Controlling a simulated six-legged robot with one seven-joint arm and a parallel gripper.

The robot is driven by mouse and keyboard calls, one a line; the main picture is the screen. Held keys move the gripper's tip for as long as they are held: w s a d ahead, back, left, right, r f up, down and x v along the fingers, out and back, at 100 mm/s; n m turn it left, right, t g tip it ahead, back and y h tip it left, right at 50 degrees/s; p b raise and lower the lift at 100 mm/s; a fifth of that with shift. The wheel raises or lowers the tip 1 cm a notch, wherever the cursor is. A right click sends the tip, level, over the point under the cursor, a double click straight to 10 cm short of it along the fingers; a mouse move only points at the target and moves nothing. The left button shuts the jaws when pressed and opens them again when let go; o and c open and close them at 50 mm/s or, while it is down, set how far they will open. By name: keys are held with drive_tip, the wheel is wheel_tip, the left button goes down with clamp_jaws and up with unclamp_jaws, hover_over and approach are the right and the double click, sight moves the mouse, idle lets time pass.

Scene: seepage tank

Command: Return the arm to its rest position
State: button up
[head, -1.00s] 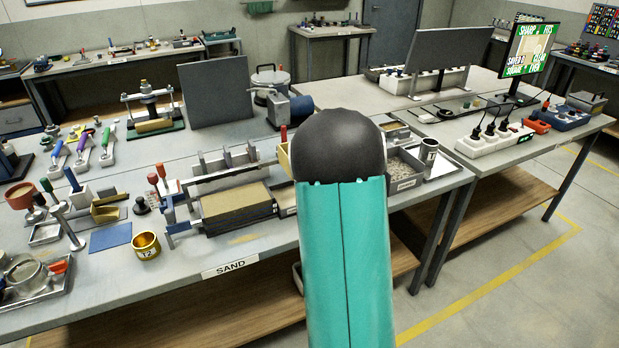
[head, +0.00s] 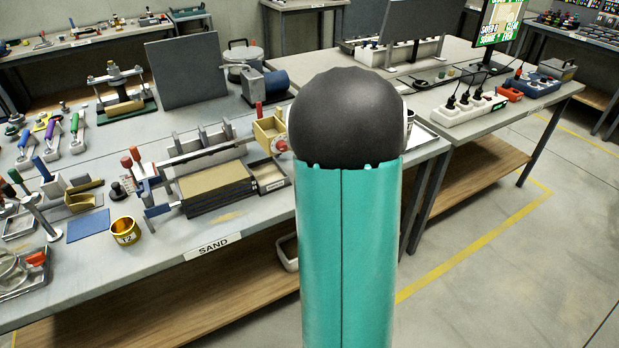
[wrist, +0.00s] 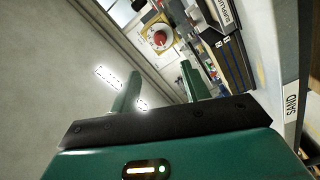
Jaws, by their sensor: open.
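My teal arm with its black rounded joint (head: 345,118) stands upright in the middle of the head view, in front of the bench edge. It hides part of the bench's right end. My gripper (wrist: 157,90) shows only in the wrist view, with its two green fingers apart and nothing between them. It is clear of the bench, which appears tilted along the right of the wrist view. The head view does not show the gripper.
A second bench (head: 455,128) with a white power strip (head: 470,112) stands at right. Open floor (head: 500,260) lies at lower right.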

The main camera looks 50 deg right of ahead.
idle(0.3)
drive_tip(key=w+a+r+m+g, duration=0.2)
drive_tip(key=a+r+m+g, duration=0.15)
drive_tip(key=a, duration=0.35)
drive_tip(key=w+a+r+m+g, duration=0.2)
drive_tip(key=a+r+m+g, duration=0.15)
drive_tip(key=a, duration=0.25)
drive_tip(key=s+a+r+m+g+y, duration=0.1)
drive_tip(key=s+a+g+y, duration=0.1)
drive_tip(key=s+a, duration=0.5)
drive_tip(key=s+a+r+m+g+y, duration=0.1)
drive_tip(key=s+a+r+g+y, duration=0.1)
drive_tip(key=s+a, duration=0.5)
drive_tip(key=a+y, duration=0.1)
drive_tip(key=a, duration=0.4)
drive_tip(key=shift+m+g, duration=0.4)
drive_tip(key=shift+r, duration=0.1)
